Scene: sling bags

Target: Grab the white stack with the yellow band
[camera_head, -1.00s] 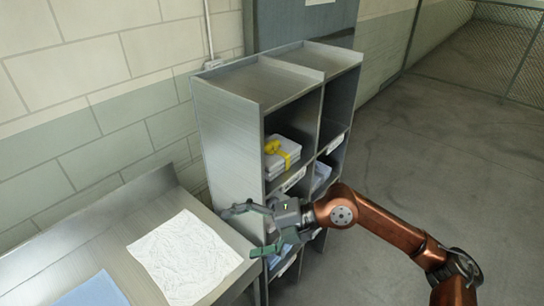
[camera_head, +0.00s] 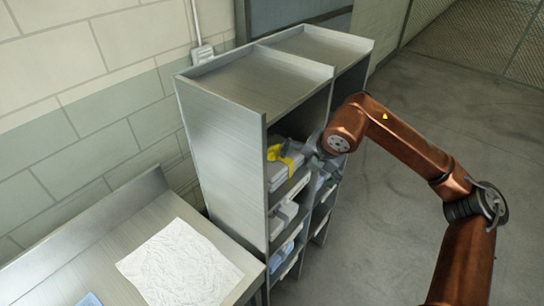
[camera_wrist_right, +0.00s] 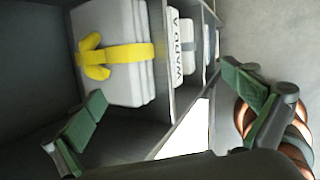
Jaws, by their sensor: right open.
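The white stack with the yellow band (camera_head: 277,173) sits in the upper left compartment of the grey shelf unit. In the right wrist view the white stack (camera_wrist_right: 114,82) lies ahead of the fingers, with its yellow band (camera_wrist_right: 125,54) tied in a bow. My right gripper (camera_wrist_right: 165,110) is open and empty, with its green-padded fingers wide apart. One finger is inside the compartment near the stack's lower edge; the other is outside, past the shelf's edge. In the head view my right gripper (camera_head: 309,150) is at the compartment's front, partly hidden by its arm. My left gripper is out of view.
The shelf unit (camera_head: 228,160) has upright dividers and more folded stacks below (camera_head: 284,216). A label reading WARD A (camera_wrist_right: 179,48) shows beside the stack. A metal table (camera_head: 120,232) with a white cloth (camera_head: 180,264) stands at left. The floor at right is clear.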

